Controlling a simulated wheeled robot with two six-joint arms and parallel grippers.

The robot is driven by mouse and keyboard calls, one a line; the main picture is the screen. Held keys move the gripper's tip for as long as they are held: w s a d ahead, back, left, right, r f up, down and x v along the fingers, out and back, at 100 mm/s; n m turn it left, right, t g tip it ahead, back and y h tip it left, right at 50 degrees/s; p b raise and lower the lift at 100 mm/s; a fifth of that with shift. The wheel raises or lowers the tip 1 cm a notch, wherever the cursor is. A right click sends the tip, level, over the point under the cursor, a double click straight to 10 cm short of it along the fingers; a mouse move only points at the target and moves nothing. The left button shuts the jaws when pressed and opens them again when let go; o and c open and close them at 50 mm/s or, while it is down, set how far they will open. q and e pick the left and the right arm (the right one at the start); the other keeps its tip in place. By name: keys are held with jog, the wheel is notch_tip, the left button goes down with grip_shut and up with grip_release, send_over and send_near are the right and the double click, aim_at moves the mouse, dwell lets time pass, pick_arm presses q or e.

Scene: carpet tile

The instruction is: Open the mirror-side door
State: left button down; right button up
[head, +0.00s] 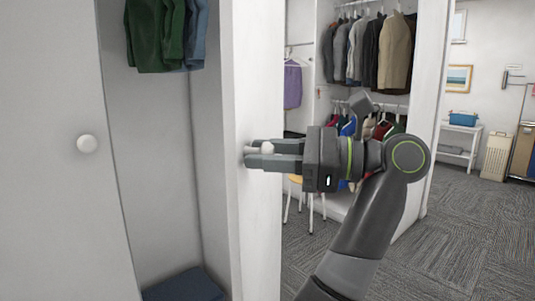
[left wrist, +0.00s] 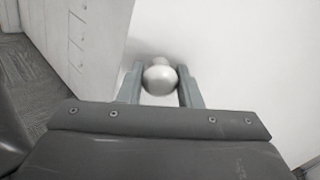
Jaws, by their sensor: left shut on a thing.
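A white door panel (head: 259,90) stands at a steep angle in the middle of the head view, to the right of an open closet interior. A round, pale knob (head: 267,148) sticks out from its face. My left gripper (head: 262,154) is shut on this knob, with one finger on each side. In the left wrist view the knob (left wrist: 160,80) sits between the two fingertips (left wrist: 160,88), in front of the white door face (left wrist: 235,60). No mirror can be made out. My right gripper is not in view.
Another white door (head: 50,200) with a round knob (head: 87,143) is at the left. Green clothing (head: 155,35) hangs inside the closet, and dark folded cloth (head: 185,285) lies low. An open wardrobe with suits (head: 370,50) stands behind my arm. Carpet (head: 465,220) at the right is clear.

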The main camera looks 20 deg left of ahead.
aim_at(244, 86)
pick_arm(q)
jog(key=c, duration=1)
grip_release()
jog(key=shift+c, duration=0.2)
jog(key=shift+r, duration=0.55)
notch_tip(244, 86, up, 5)
jog(key=shift+f+p, duration=0.15)
jog(key=shift+p, duration=0.55)
notch_tip(244, 86, up, 4)
jog(key=p, duration=0.4)
jog(key=shift+f, duration=0.15)
jog(key=shift+r+p, duration=0.25)
jog(key=shift+p, duration=0.05)
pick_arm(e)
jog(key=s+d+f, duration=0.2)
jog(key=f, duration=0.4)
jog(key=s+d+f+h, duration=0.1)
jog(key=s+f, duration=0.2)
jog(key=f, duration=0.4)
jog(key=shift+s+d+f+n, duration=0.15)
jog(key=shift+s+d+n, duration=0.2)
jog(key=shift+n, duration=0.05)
pick_arm(q)
jog(key=shift+c, duration=0.3)
